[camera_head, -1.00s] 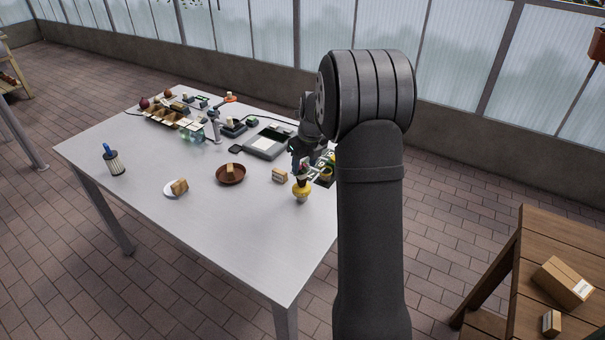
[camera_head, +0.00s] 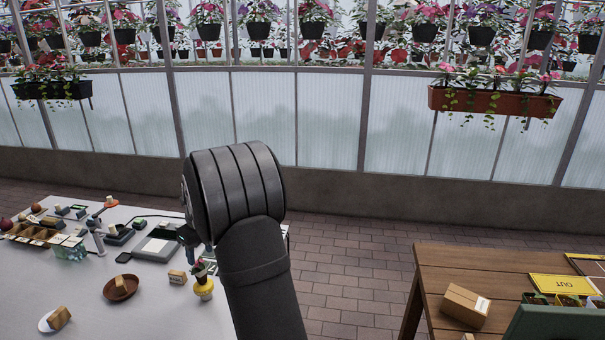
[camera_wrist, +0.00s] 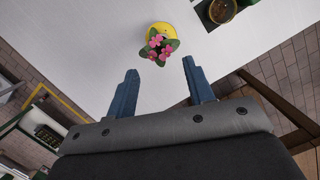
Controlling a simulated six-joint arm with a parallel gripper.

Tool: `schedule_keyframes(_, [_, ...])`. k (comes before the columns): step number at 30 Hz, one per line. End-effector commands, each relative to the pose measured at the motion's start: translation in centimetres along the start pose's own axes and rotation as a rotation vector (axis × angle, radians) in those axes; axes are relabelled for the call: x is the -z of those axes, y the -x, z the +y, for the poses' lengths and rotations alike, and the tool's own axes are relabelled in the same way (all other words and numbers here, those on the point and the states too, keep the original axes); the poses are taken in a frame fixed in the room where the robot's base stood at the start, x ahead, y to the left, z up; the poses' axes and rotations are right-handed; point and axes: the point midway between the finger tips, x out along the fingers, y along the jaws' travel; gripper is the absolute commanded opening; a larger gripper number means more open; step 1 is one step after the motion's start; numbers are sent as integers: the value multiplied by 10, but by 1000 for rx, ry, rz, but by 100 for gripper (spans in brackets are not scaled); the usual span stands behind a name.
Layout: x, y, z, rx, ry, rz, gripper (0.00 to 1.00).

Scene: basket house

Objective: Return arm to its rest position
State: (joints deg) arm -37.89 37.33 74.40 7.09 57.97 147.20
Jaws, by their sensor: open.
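My gripper (camera_wrist: 162,90) shows in the wrist view with its two blue fingers spread apart and nothing between them. A yellow pot with a pink-flowered plant (camera_wrist: 160,45) stands on the white table beyond the fingertips, apart from them. In the head view my dark arm rises beside the right part of the table, and the yellow pot (camera_head: 204,288) stands just left of it. The arm's upper part hides most of the gripper there.
A wooden table (camera_head: 430,280) with a cardboard box (camera_head: 465,305) stands right. Brick floor lies between.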

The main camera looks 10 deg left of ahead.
Motion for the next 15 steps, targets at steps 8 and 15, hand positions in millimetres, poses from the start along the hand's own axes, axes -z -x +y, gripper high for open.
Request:
schedule_keyframes(8, [1, -57, 1, -2, 0, 5, 48])
schedule_keyframes(15, [2, -104, 0, -1, -1, 3, 48])
